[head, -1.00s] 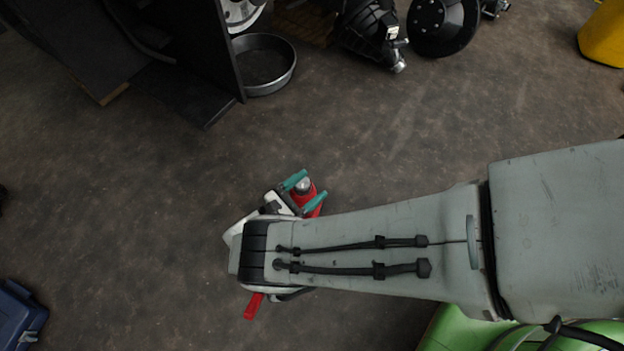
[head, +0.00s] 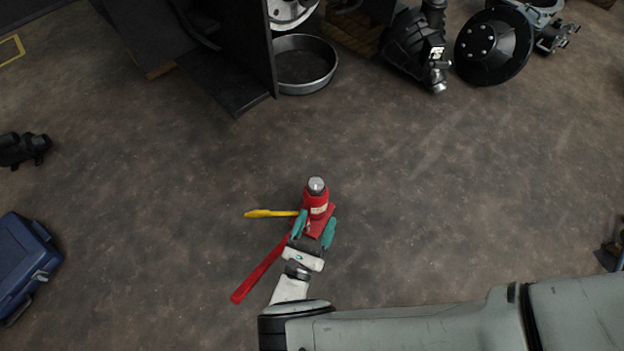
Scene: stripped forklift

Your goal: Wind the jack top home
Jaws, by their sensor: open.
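A red bottle jack (head: 316,201) stands upright on the floor, with a silver round top (head: 316,185) and a red base plate. A long red handle (head: 258,270) runs from near its base toward the lower left. My gripper (head: 315,226), with two teal fingers, is on the near side of the jack, close to its base. The fingers are apart. The silver top is clear of the fingers. Whether the fingers touch the jack cannot be told from this view, and part of the base is hidden by them.
A yellow tool (head: 268,213) lies left of the jack, its right end close to it. A metal pan (head: 305,64) and dark machine parts (head: 493,46) stand at the back. A blue case (head: 24,265) is at the left. The floor between is clear.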

